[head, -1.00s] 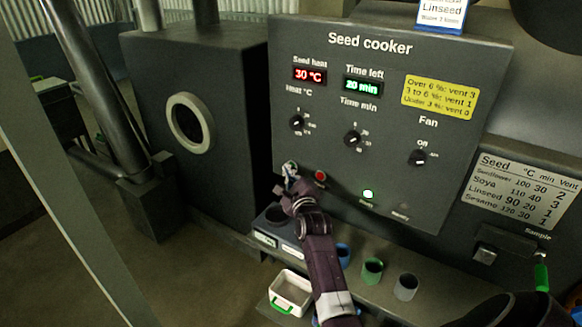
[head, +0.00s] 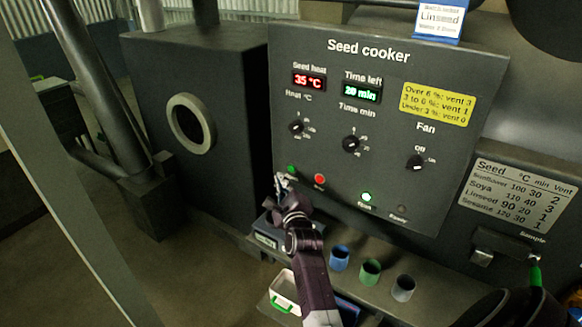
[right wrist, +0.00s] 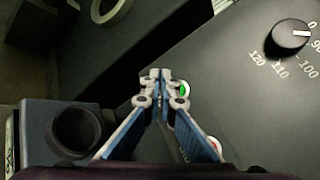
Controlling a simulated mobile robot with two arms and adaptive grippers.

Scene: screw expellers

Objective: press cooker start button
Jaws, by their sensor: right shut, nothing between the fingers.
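The seed cooker (head: 440,185) is a dark panel with dials and displays. Its green start button (head: 291,169) is at the lower left of the panel, left of a red button (head: 319,179). My right gripper (head: 280,179) is shut and empty, just below and left of the green button. In the right wrist view the shut fingertips (right wrist: 155,76) are in front of the panel's edge, with the green button (right wrist: 185,88) just right of them, partly hidden by a finger. I cannot tell whether they touch it. My left gripper is not in view.
The seed heat display (head: 309,81) reads 35 °C and the time display (head: 362,89) 20 min. A green lamp (head: 366,197) is lit. Blue, green and grey cups (head: 371,272) stand on the ledge below. A dark box with a round ring (head: 190,124) stands left.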

